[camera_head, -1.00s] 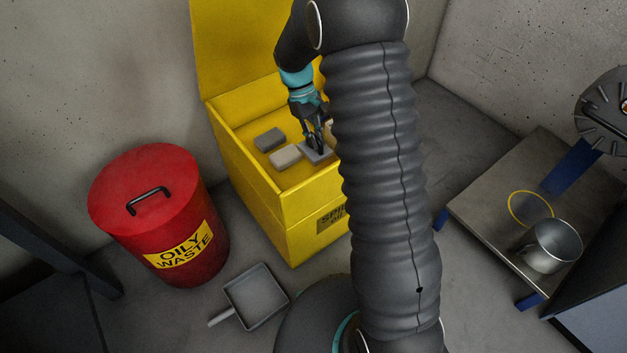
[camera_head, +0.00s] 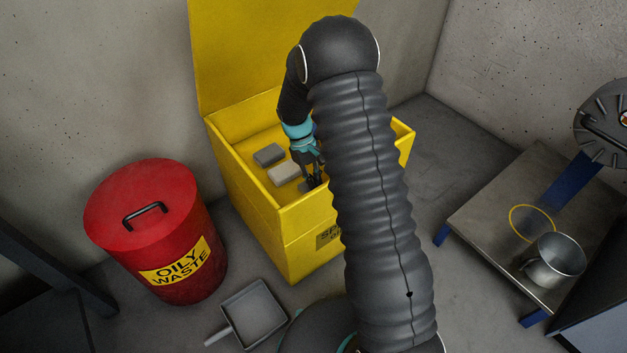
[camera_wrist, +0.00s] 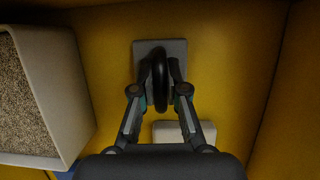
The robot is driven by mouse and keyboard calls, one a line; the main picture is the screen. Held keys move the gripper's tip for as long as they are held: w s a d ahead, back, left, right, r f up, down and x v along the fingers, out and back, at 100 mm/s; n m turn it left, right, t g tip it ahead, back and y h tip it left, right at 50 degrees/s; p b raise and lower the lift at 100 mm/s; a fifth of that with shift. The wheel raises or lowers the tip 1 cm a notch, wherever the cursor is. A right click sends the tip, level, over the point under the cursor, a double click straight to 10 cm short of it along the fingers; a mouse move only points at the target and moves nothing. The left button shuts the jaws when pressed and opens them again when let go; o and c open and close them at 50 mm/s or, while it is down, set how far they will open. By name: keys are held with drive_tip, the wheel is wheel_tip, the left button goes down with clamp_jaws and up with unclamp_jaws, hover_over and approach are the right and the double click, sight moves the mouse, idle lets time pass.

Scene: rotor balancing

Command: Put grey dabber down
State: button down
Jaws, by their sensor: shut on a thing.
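My gripper (camera_head: 313,180) reaches down inside the open yellow bin (camera_head: 264,212), near its front wall. In the wrist view my gripper (camera_wrist: 160,85) is shut on the dark upright handle of the grey dabber (camera_wrist: 176,47), whose flat grey plate lies beneath the fingers. The plate is low over the yellow floor; I cannot tell whether it touches. In the head view the dabber is mostly hidden by the fingers and front wall. A pale block (camera_head: 284,173) and a dark grey block (camera_head: 269,154) lie in the bin to the left.
In the wrist view a pale box of brown granules (camera_wrist: 75,95) stands left of the dabber, and a whitish block (camera_wrist: 172,132) lies close below. A red oily-waste can (camera_head: 150,225) and a grey dustpan (camera_head: 254,312) are outside. A low metal table (camera_head: 490,215) stands right.

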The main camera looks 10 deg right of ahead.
drive_tip(key=shift+f, duration=0.1)
drive_tip(key=c, duration=1.2)
unclamp_jaws()
drive_tip(key=v, duration=1.1)
wheel_tip(320, 180, up, 12)
drive_tip(key=m+t, duration=0.1)
drive_tip(key=t, duration=0.1)
hover_over(305, 182)
drive_tip(key=s, duration=0.6)
drive_tip(key=s+d+r+m+t+y, duration=0.1)
drive_tip(key=s+r+t, duration=0.2)
drive_tip(key=s, duration=0.9)
drive_tip(key=s+r+m+t+y, duration=0.1)
drive_tip(key=s+r+t, duration=0.3)
drive_tip(key=s, duration=0.8)
drive_tip(key=shift+s+d+r+m+p, duration=0.25)
drive_tip(key=shift+d+r+m+p, duration=0.15)
drive_tip(key=shift+r+m, duration=0.5)
